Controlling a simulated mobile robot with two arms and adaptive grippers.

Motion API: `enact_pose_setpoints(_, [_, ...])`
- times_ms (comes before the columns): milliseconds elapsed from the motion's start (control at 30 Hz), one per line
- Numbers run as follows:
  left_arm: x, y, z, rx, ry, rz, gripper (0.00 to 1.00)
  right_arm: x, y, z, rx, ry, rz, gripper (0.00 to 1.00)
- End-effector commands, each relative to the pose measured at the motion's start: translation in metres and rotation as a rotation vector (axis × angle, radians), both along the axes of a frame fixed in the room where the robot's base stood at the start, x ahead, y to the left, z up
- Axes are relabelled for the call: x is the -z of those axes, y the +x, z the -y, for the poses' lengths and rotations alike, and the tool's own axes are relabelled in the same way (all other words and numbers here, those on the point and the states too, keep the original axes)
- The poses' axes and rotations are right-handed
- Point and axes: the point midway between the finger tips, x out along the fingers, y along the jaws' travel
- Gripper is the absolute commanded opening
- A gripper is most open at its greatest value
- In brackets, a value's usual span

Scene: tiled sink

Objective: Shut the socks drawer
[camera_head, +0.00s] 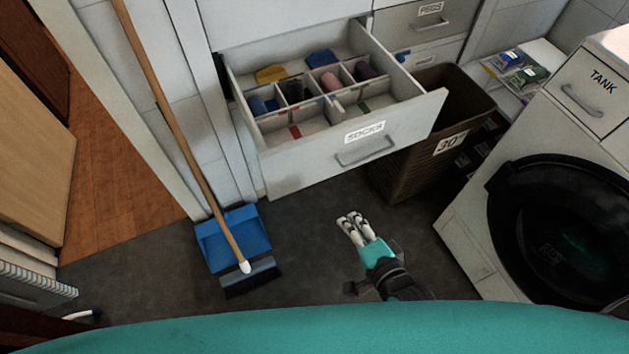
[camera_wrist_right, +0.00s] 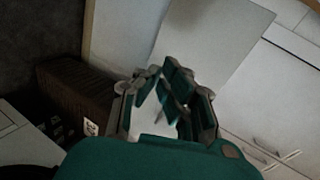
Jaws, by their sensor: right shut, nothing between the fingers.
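The socks drawer (camera_head: 350,132) is pulled far out of the white cabinet in the head view. Its front carries a SOCKS label and a grey bar handle (camera_head: 366,151). Inside are dividers and several rolled socks in blue, yellow, pink and dark colours. My right gripper (camera_head: 351,222) is in front of and below the drawer front, apart from it, with its fingers together and empty. The same gripper shows in the right wrist view (camera_wrist_right: 168,92), before pale panels. My left gripper is not in view.
A brown basket (camera_head: 400,172) labelled 30° stands right of the drawer, partly under its corner. A washing machine (camera_head: 470,225) is at the right. A broom (camera_head: 180,130) and blue dustpan (camera_head: 222,240) stand left. Dark floor between them is clear.

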Motion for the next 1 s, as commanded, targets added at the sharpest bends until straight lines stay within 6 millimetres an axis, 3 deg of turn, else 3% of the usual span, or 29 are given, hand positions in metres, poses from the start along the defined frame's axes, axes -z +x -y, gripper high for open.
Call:
enact_pose_setpoints(100, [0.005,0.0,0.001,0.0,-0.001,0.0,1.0,-0.029,0.002,-0.002,0.024,0.086,0.032,0.0])
enact_pose_setpoints(200, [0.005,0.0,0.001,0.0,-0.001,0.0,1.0,-0.037,0.005,-0.003,0.031,0.111,0.039,0.0])
enact_pose_setpoints(367, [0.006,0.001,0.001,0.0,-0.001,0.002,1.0,-0.032,0.023,-0.009,0.031,0.113,0.041,0.0])
enact_pose_setpoints(800, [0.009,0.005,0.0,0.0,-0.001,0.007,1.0,-0.008,0.104,-0.039,0.03,0.11,0.042,0.0])
enact_pose_setpoints(1000, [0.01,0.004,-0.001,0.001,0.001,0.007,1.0,-0.008,0.125,-0.046,0.03,0.11,0.04,0.0])
